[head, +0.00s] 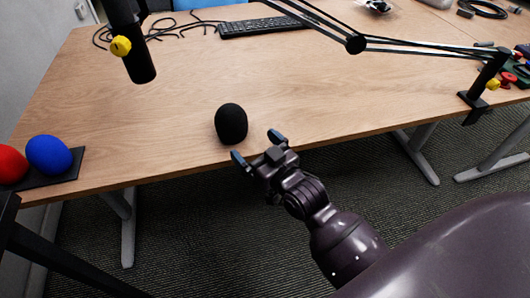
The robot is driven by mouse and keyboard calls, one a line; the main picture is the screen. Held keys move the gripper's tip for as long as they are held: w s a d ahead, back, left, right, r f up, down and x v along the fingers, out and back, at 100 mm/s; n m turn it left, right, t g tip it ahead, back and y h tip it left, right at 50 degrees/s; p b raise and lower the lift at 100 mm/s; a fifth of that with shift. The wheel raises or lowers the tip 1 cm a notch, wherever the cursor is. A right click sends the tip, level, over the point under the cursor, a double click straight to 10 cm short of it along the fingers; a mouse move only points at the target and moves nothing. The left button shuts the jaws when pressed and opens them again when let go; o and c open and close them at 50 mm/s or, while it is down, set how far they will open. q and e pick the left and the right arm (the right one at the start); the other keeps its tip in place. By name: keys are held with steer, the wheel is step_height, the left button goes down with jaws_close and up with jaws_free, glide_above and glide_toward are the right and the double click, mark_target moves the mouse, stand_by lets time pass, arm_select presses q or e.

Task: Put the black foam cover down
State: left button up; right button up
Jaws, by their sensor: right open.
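The black foam cover (231,123) rests on the wooden table (150,110) near its front edge, in the middle-left of the head view. It is a dark rounded shape and looks upright. My right gripper (257,147) is just to the right and in front of it, at the table's front edge. Its two fingers are spread apart with nothing between them. The fingertips look close to the cover but apart from it. My left gripper is not in view.
A red foam cover (11,164) and a blue one (48,155) sit on a dark tray (72,166) at the left. A black microphone arm (355,44) crosses the back right. A keyboard (268,26) and cables (165,30) lie at the back. The table centre is clear.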

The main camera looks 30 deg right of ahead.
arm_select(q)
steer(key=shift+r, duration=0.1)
arm_select(e)
steer(key=shift+s+d, duration=0.15)
steer(key=shift+s, duration=1.1)
arm_select(q)
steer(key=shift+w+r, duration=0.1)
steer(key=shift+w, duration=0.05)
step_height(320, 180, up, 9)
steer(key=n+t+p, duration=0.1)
steer(key=p, duration=1)
steer(key=shift+p, duration=0.4)
arm_select(e)
steer(key=s+d+f+g, duration=0.1)
steer(key=s+g, duration=0.1)
steer(key=s, duration=0.6)
steer(key=s+d+f+g+h, duration=0.1)
steer(key=s+d+f+g, duration=0.1)
steer(key=s, duration=0.7)
steer(key=s+d+f+g+h, duration=0.1)
steer(key=s+d+f+g, duration=0.1)
steer(key=s, duration=0.6)
steer(key=shift+s+d+g, duration=0.15)
steer(key=shift+s+g, duration=0.25)
steer(key=shift+g, duration=0.2)
